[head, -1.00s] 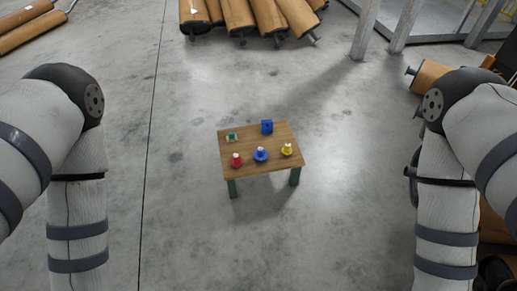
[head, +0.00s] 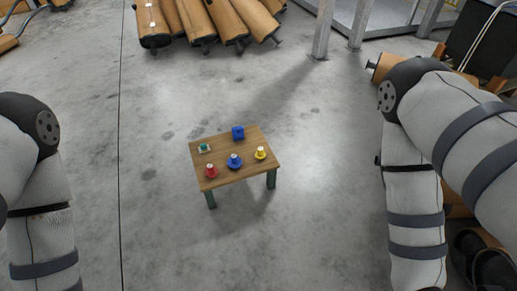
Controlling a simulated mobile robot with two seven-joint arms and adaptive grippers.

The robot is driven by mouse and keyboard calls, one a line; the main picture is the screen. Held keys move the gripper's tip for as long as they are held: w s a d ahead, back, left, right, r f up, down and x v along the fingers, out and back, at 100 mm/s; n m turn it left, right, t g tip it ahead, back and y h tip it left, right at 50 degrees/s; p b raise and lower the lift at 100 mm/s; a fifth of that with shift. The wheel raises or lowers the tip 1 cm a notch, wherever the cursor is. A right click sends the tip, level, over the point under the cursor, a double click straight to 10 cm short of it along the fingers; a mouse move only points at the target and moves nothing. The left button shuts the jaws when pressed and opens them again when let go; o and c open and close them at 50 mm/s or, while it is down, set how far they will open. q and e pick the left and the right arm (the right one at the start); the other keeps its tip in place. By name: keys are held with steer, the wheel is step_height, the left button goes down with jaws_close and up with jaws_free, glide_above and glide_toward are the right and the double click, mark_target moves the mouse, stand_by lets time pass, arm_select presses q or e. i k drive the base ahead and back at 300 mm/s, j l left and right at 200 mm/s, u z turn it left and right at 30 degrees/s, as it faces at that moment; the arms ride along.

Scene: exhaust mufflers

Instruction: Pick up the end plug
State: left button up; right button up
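A small wooden table (head: 222,173) with green legs stands on the floor near the middle of the head view. Along its near side stand a red piece (head: 211,171), a blue piece (head: 234,161) and a yellow piece (head: 260,153), each with a pale top. A blue block (head: 238,132) is at the back, and a small green piece on a pale base (head: 205,148) is at the back left. I cannot tell which of these is the end plug. My arms show at both sides, but neither gripper is in view.
Several brown mufflers (head: 205,20) lie at the top of the view. Grey metal posts (head: 323,30) stand at the upper right. Dark round objects (head: 490,262) are at the lower right edge. The grey floor around the table is clear.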

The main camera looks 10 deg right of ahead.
mark_target(260, 153)
steer(key=z, duration=1.5)
steer(key=u, duration=1.25)
steer(key=i+j, duration=0.2)
steer(key=i, duration=0.2)
steer(key=i+j, duration=0.2)
steer(key=i, duration=0.25)
steer(key=i+j, duration=0.2)
steer(key=i, duration=0.2)
